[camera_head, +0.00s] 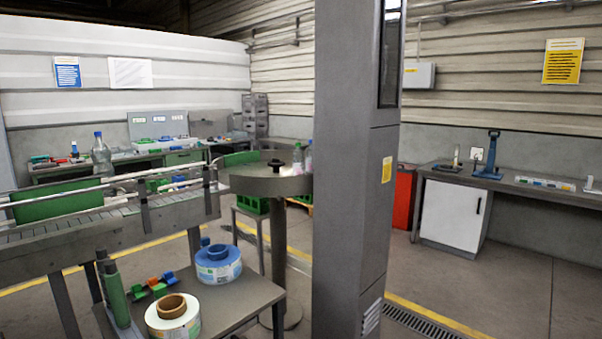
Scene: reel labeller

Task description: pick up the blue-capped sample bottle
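A clear bottle with a blue cap (102,158) stands upright at the left, at the conveyor (110,217) behind its guide rails. Its lower part is hidden by the rails. Neither of my grippers shows in the head view.
A near table (238,300) holds a blue label reel (218,268), a white reel (172,320), green bottles (116,293) and small coloured parts. A tall grey column (352,190) blocks the middle. A bench (530,188) stands right, with open floor before it.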

